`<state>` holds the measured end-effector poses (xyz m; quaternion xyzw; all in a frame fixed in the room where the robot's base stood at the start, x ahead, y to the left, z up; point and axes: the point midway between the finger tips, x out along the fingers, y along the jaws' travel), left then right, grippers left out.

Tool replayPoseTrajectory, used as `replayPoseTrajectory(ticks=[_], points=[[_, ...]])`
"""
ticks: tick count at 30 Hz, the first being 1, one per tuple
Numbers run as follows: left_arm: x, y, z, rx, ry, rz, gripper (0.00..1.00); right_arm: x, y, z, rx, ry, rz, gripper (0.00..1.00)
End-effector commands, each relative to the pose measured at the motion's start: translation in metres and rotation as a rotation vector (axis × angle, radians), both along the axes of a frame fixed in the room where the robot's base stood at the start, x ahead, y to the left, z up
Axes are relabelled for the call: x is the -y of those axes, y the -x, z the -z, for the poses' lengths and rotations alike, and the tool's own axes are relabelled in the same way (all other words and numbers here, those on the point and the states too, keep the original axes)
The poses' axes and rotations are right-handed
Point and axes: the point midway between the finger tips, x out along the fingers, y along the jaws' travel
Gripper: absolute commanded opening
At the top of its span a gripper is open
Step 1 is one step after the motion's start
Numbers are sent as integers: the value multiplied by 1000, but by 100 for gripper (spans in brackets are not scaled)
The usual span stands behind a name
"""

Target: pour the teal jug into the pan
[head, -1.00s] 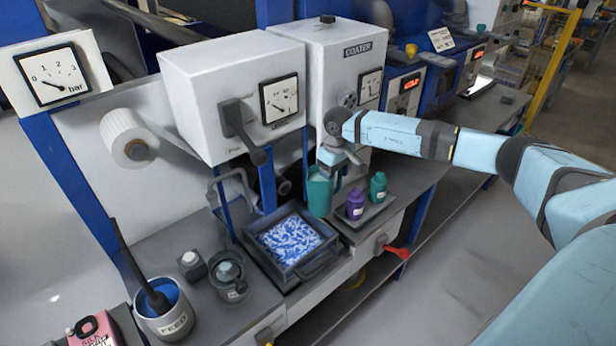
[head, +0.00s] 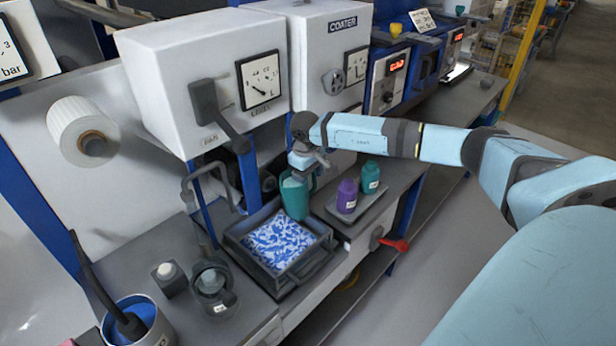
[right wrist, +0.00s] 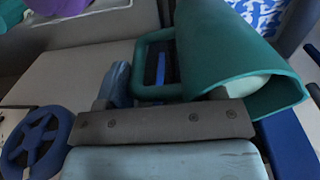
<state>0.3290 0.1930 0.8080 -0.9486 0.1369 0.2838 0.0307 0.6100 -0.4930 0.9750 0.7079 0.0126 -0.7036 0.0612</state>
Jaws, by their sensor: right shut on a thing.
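The teal jug (head: 296,198) is at the back right corner of the pan (head: 292,283), held by my right gripper (head: 302,168). In the right wrist view the jug (right wrist: 225,45) shows its open mouth with pale contents inside, and its handle (right wrist: 155,92) is at the jaws. The jug looks close to upright, perhaps a little tilted. The pan is a dark square tray with a blue and white patterned surface inside. I cannot tell whether the jug overlaps the pan's rim. My left gripper is out of view.
A purple bottle (head: 347,196) and a teal bottle (head: 371,178) stand on a small tray (head: 366,211) right of the jug. The coater housing (head: 318,50) rises behind. A dark cup (head: 212,283) and a feed pot (head: 150,330) stand left of the pan.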

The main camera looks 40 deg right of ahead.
Motion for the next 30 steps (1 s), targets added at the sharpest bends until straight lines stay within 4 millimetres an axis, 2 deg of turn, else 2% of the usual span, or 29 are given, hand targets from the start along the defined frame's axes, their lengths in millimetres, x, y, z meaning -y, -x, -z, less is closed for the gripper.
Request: replayPoseTrajectory(ticks=[9, 30], points=[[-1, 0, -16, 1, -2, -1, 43, 2, 0, -16, 10, 98, -1, 16], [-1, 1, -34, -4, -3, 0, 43, 3, -1, -46, 35, 336, -1, 16]])
